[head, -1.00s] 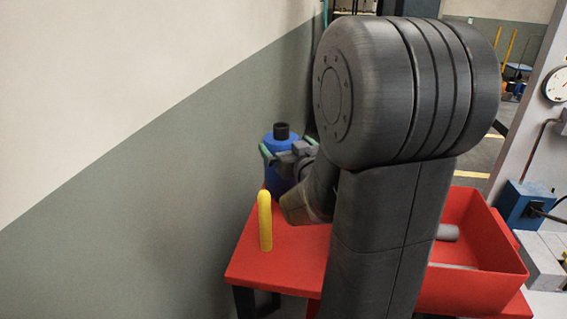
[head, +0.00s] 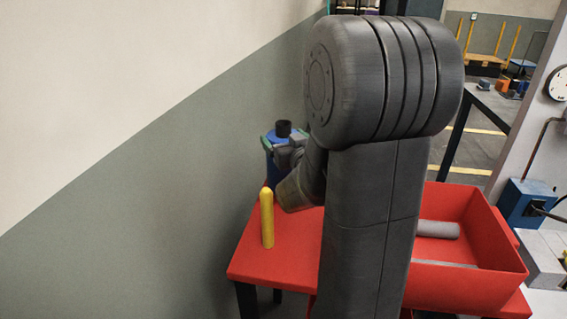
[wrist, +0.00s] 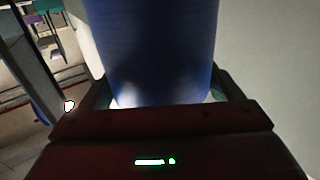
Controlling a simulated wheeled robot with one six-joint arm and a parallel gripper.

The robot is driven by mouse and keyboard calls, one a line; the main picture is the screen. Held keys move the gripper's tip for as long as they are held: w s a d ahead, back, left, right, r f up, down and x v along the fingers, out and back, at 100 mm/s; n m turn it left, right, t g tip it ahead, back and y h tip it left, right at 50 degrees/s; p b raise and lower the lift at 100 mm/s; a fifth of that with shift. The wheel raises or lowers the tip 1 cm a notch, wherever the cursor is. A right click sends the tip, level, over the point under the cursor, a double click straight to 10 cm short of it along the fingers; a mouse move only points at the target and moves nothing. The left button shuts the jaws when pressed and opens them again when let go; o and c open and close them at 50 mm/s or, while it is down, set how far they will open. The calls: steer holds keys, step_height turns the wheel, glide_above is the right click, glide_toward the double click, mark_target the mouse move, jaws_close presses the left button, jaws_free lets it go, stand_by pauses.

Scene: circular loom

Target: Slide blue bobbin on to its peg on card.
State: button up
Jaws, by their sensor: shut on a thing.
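The blue bobbin (head: 270,136) has a dark core sticking up at its top and stands upright in my gripper (head: 268,146). Its blue side fills the top middle of the wrist view (wrist: 155,50). My gripper is shut on it, with green-tipped fingers on either side. A yellow upright peg with a rounded top (head: 267,218) stands on the red surface (head: 255,255), nearer the camera than the bobbin. The card and a peg for the blue bobbin cannot be made out.
The wall (head: 150,190) runs close along the left. A blue box with a cable (head: 520,205) and a dial (head: 556,84) are at the far right. My arm hides the middle of the red surface.

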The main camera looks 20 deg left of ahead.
steer(key=shift+r, duration=0.4)
step_height(320, 180, up, 19)
steer(key=p, duration=1.1)
stand_by(0.4)
steer(key=shift+f, duration=0.1)
stand_by(0.4)
